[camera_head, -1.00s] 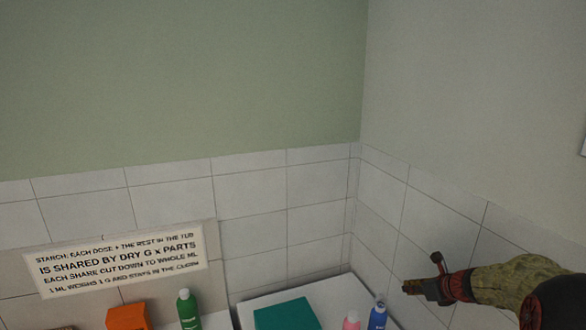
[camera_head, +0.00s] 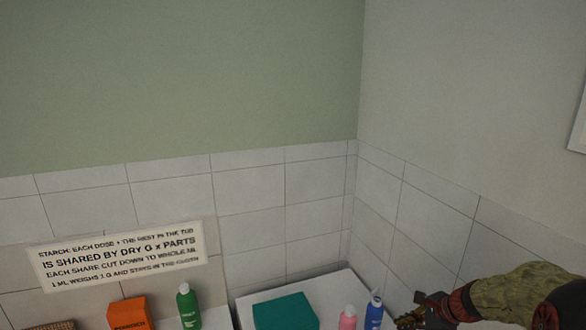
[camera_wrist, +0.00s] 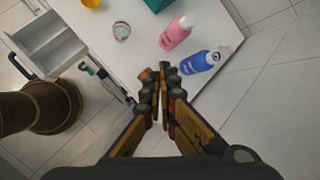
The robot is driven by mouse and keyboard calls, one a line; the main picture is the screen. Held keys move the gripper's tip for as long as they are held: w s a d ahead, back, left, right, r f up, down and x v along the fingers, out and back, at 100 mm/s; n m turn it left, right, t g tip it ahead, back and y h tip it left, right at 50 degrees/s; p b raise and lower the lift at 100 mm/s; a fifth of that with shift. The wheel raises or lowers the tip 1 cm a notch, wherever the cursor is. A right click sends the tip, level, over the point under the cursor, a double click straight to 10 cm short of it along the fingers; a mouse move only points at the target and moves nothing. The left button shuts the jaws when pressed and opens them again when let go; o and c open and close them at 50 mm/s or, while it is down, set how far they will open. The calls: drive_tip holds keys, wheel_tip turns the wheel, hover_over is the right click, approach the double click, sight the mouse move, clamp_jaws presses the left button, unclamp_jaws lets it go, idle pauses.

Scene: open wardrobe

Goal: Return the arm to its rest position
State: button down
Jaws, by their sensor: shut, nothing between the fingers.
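My gripper (camera_head: 418,312) is at the lower right of the head view, with my arm coming in from the right edge. In the wrist view my gripper (camera_wrist: 158,75) is shut, its fingertips close together with nothing between them. The fingers are above the edge of a white surface, close to a blue bottle (camera_wrist: 199,62) in the picture. Whether they touch anything below cannot be told.
A pink bottle (camera_head: 348,317), the blue bottle (camera_head: 374,312) and a teal box (camera_head: 285,311) stand on the white surface (camera_head: 338,281) by the corner. A green bottle (camera_head: 188,308) and orange box (camera_head: 128,313) are left. An open drawer (camera_wrist: 48,42) shows in the wrist view.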

drive_tip(key=s+a+f+n+g+h+b, duration=0.1)
drive_tip(key=s+a+f+n+b, duration=0.15)
drive_tip(key=s+n+b, duration=0.35)
drive_tip(key=s+a+f+n+g+h+b, duration=0.1)
drive_tip(key=s+a+f+n+b, duration=0.2)
drive_tip(key=s, duration=0.5)
drive_tip(key=s+a+f+n+g+b, duration=0.1)
drive_tip(key=s+a+n+b, duration=0.2)
drive_tip(key=s+n+b, duration=0.3)
drive_tip(key=s+a+f+n+t+h+b, duration=0.1)
drive_tip(key=s+a+f+n+b, duration=0.1)
drive_tip(key=s+f+b, duration=0.3)
drive_tip(key=s+a+f+n+t+h+b, duration=0.1)
drive_tip(key=s+f+n+b, duration=0.3)
drive_tip(key=b, duration=0.9)
drive_tip(key=s+a+f+t, duration=0.1)
drive_tip(key=s, duration=0.2)
drive_tip(key=shift+a+f+b, duration=0.3)
drive_tip(key=shift+f+b, duration=0.05)
drive_tip(key=shift+b, duration=0.05)
